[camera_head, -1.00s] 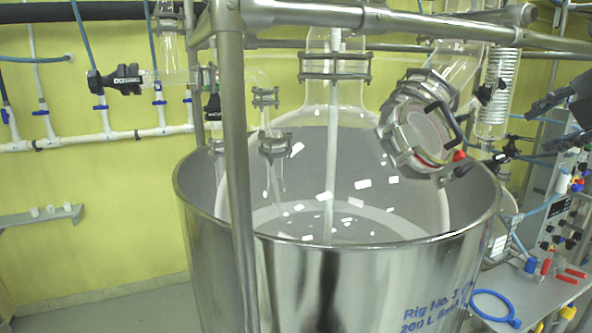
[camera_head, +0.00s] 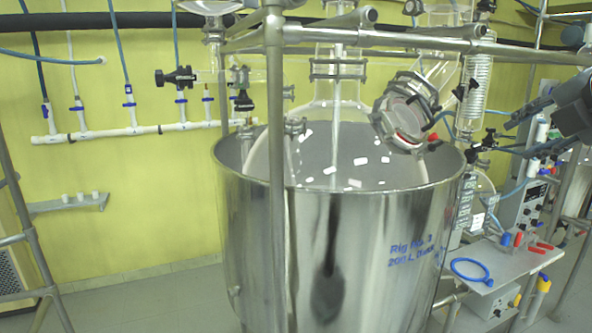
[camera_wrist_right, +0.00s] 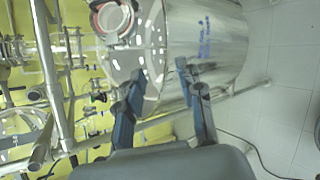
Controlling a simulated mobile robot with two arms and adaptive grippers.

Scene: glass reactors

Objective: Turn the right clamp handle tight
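The round glass port (camera_head: 405,115) with its metal clamp ring sits on the upper right of the glass reactor. A small red knob (camera_head: 432,137) shows at the ring's lower right, with a dark clamp part beside it. Whether the clamp is tight cannot be told. In the right wrist view the port (camera_wrist_right: 112,18) lies at the top left, beyond the fingers. My right gripper (camera_head: 508,136) is open and empty, to the right of the port and apart from it. Its two spread fingers also show in the right wrist view (camera_wrist_right: 160,74). My left gripper is not in view.
A large steel vessel (camera_head: 340,260) surrounds the reactor. Metal frame bars (camera_head: 400,40) cross above, and a post (camera_head: 276,180) stands in front. A coiled glass condenser (camera_head: 474,85) stands between port and gripper. A shelf (camera_head: 500,266) with a blue hose is at lower right.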

